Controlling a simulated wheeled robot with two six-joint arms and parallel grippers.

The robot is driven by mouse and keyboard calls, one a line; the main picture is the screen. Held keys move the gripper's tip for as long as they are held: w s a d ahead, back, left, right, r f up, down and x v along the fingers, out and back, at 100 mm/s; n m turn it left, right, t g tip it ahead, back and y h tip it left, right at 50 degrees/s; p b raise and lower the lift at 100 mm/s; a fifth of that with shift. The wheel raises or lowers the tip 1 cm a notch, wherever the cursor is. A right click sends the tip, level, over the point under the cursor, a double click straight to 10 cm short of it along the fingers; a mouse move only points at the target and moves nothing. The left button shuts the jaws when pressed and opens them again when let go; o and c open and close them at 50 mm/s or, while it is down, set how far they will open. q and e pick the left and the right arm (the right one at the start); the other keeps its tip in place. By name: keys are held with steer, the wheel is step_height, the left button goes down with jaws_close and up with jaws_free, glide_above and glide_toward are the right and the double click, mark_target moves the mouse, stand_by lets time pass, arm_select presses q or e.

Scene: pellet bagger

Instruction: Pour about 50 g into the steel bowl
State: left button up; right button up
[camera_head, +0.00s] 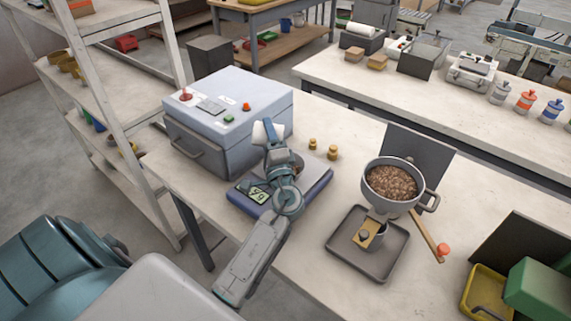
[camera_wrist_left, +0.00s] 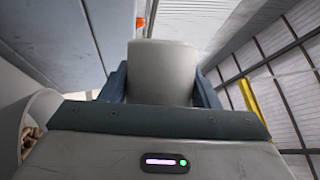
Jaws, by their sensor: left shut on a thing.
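My left gripper (camera_head: 268,135) is shut on a pale cup (camera_head: 260,132), held above the blue-grey scale (camera_head: 240,196). In the left wrist view the cup (camera_wrist_left: 163,72) sits between the fingers; its inside is hidden. The scale's green display (camera_head: 258,195) is lit, its digits hard to read. My arm covers most of the scale top. A bowl rim (camera_wrist_left: 42,108) with brown pellets inside shows at the left edge of the left wrist view; in the head view the bowl is mostly hidden behind my wrist. My right gripper is out of view.
A grey hopper (camera_head: 374,204) full of brown pellets stands over a dark tray (camera_head: 345,263), with an orange-tipped lever (camera_head: 430,236). Two brass weights (camera_head: 333,153) stand behind the scale. A grey machine box (camera_head: 205,145) is close left. A yellow bin (camera_head: 478,293) is at the right.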

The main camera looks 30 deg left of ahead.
arm_select(q)
steer(key=shift+w+d+r+m+t+h+b, duration=0.1)
steer(key=shift+d+r+m+t+b, duration=0.1)
steer(key=shift+m+t, duration=0.45)
steer(key=shift+w+d+r+m+t+h+b, duration=0.1)
steer(key=shift+w+d+m+t+b, duration=0.1)
steer(key=shift+m, duration=0.8)
steer(key=shift+w+d+r+m+t+h+b, duration=0.15)
steer(key=shift+m+t, duration=0.3)
steer(key=shift+m, duration=0.4)
stand_by(2.6)
